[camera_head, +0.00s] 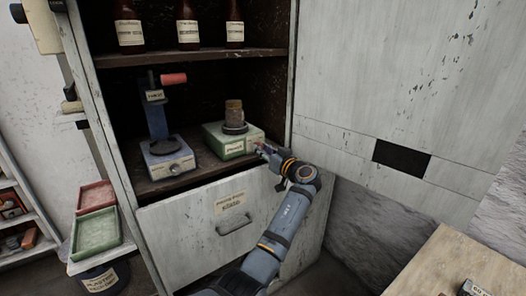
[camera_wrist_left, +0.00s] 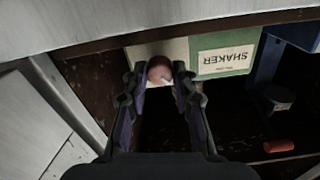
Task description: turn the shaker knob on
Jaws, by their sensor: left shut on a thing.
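The shaker (camera_head: 228,145) is a green box with a paper label on its front and a brown jar on top. It stands on the cabinet's middle shelf. In the left wrist view the shaker (camera_wrist_left: 222,42) appears upside down, with its "SHAKER" label readable. Its knob (camera_wrist_left: 158,72) is round and reddish brown with a pale pointer line. My left gripper (camera_wrist_left: 160,78) is shut on the knob, one finger on each side. In the head view my left gripper (camera_head: 264,151) is at the right end of the shaker's front and hides the knob there. My right gripper is not in view.
A blue device (camera_head: 166,158) with a post and red handle stands left on the same shelf. Several brown bottles (camera_head: 188,24) stand on the shelf above. A closed drawer (camera_head: 205,232) is below, and a large door panel (camera_head: 400,90) stands to the right.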

